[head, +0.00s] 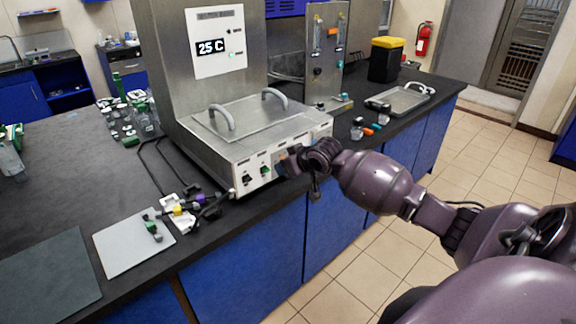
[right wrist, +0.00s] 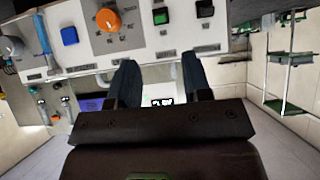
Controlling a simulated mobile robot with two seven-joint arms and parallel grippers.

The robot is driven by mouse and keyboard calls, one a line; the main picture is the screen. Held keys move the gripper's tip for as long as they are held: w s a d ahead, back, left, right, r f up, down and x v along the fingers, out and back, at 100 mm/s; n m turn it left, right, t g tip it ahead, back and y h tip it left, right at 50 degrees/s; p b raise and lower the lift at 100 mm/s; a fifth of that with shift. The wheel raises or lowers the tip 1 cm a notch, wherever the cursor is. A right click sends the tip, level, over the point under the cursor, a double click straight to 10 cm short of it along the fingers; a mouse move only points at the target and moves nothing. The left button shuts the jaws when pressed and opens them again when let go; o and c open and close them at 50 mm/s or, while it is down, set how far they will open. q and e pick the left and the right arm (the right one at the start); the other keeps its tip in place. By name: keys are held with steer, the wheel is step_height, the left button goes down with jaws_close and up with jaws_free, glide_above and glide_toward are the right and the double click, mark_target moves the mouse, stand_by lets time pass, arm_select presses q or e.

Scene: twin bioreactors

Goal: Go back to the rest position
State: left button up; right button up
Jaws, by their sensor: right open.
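My right arm reaches in from the right in the head view, and its right gripper (head: 288,162) is at the front panel of the metal bioreactor unit (head: 222,166). In the right wrist view the two dark fingers of the right gripper (right wrist: 159,80) are apart with nothing between them. They point at the white control panel (right wrist: 155,52), which has an orange knob (right wrist: 108,20), a blue button (right wrist: 69,36) and switches. I cannot tell whether the fingertips touch the panel. My left gripper is not in view.
The unit stands on a black bench (head: 85,195) with blue cabinets. A light board (head: 130,245), connectors with cables (head: 180,210), a metal tray (head: 402,99) and a yellow-topped bin (head: 386,60) are on the bench. Open tiled floor (head: 365,270) lies in front.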

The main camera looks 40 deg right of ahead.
stand_by(0.6)
steer(key=s+a+f+n+t+y, duration=0.1)
steer(key=s+a+f+n+t, duration=0.4)
steer(key=a, duration=0.5)
steer(key=s+a+f+m+g, duration=0.1)
steer(key=s+a+f, duration=0.1)
steer(key=s+f, duration=0.3)
steer(key=s+a+f+m+g+h, duration=0.1)
steer(key=s+f, duration=0.3)
steer(key=s, duration=0.7)
steer(key=s+a+f+m+g+h, duration=0.1)
steer(key=s+a+f, duration=0.3)
steer(key=s, duration=0.5)
steer(key=shift+f+m+g, duration=0.4)
steer(key=shift+f+m, duration=0.45)
steer(key=shift+m, duration=0.05)
steer(key=shift+s, duration=0.1)
